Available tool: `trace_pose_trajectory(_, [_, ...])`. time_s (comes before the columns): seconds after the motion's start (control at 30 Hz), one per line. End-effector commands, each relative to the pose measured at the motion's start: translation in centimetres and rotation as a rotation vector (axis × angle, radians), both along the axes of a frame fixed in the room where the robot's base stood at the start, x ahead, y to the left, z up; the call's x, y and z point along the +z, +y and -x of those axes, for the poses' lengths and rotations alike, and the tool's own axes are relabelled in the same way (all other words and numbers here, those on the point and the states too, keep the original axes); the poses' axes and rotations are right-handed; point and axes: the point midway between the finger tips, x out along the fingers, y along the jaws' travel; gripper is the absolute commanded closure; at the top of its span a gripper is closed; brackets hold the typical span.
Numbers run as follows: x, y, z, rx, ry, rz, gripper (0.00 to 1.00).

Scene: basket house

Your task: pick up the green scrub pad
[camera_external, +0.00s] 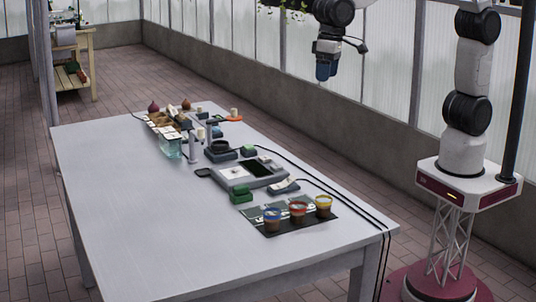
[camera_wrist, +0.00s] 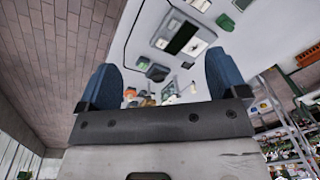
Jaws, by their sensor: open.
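Two small green items lie on the grey table, and I cannot tell for sure which is the scrub pad. One green block (camera_external: 241,195) lies near the front, beside the grey device; it also shows at the upper right of the wrist view (camera_wrist: 225,22). My gripper (camera_external: 326,73) hangs high, beyond the table's right edge. Its blue fingers (camera_wrist: 160,62) are apart with nothing held between them.
The grey device (camera_external: 232,174) has a dark panel. Several colourful pots (camera_external: 298,212) stand on a dark mat in front. A glass jar (camera_external: 170,147) and a sectioned box stand at the back. Black cables run along the table's right side. The table's left half (camera_external: 130,205) is clear.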

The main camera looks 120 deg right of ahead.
Motion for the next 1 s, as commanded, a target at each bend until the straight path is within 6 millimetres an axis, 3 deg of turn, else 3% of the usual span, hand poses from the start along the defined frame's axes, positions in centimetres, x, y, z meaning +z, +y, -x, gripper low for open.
trace_pose_trajectory(0.1, [-1.6,0.1,-3.1,-0.064,0.013,-0.007,0.08])
trace_pose_trajectory(0.57, [-8.1,0.7,-14.1,-0.319,0.05,-0.029,0.08])
trace_pose_trajectory(1.0, [-16.6,1.3,-23.4,-0.563,0.083,-0.04,0.08])
